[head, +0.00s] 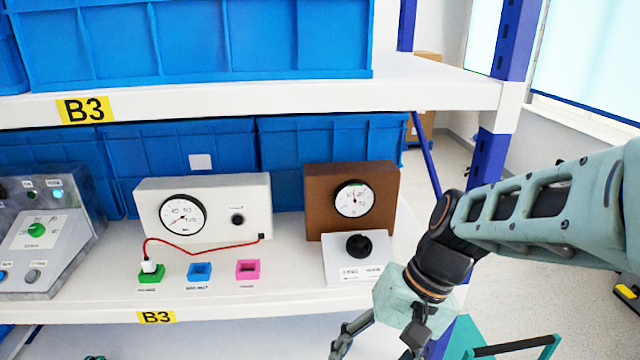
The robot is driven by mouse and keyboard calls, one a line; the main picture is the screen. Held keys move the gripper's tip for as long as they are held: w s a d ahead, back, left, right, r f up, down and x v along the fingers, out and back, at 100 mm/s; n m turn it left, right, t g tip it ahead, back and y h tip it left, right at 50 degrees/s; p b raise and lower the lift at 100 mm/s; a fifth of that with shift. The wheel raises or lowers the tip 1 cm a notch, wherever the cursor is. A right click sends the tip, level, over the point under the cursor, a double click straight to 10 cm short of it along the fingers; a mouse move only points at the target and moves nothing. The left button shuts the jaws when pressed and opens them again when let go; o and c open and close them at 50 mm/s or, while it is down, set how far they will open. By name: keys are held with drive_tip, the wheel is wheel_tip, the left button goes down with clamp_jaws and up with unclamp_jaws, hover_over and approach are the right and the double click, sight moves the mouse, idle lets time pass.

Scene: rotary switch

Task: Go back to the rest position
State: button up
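My gripper (372,345) hangs at the bottom of the head view, below and in front of the shelf's right part. Its two fingers are spread apart, with nothing visible between them; the lower tips are partly cut off by the frame's edge. My arm comes in from the right. The black rotary knob (358,245) sits on a white sloped panel (340,268) in front of a brown box with a round dial (352,198). The gripper is apart from the knob.
The shelf board (225,300) lies behind the gripper. It bears a white meter box (255,190), a red cable, green, blue and pink sockets, and a grey control box (40,240) at left. Blue crates (190,40) fill the upper shelf. A blue post (487,160) stands behind my arm.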

drive_tip(key=d+r+n+t+h+p, duration=0.1)
drive_tip(key=d+r+t+h, duration=0.3)
drive_tip(key=r, duration=0.6)
drive_tip(key=shift+d+r+t, duration=0.2)
drive_tip(key=shift+d+t, duration=0.45)
drive_tip(key=shift+t, duration=0.55)
drive_tip(key=shift+s, duration=0.1)
drive_tip(key=shift+c, duration=0.7)
idle(0.9)
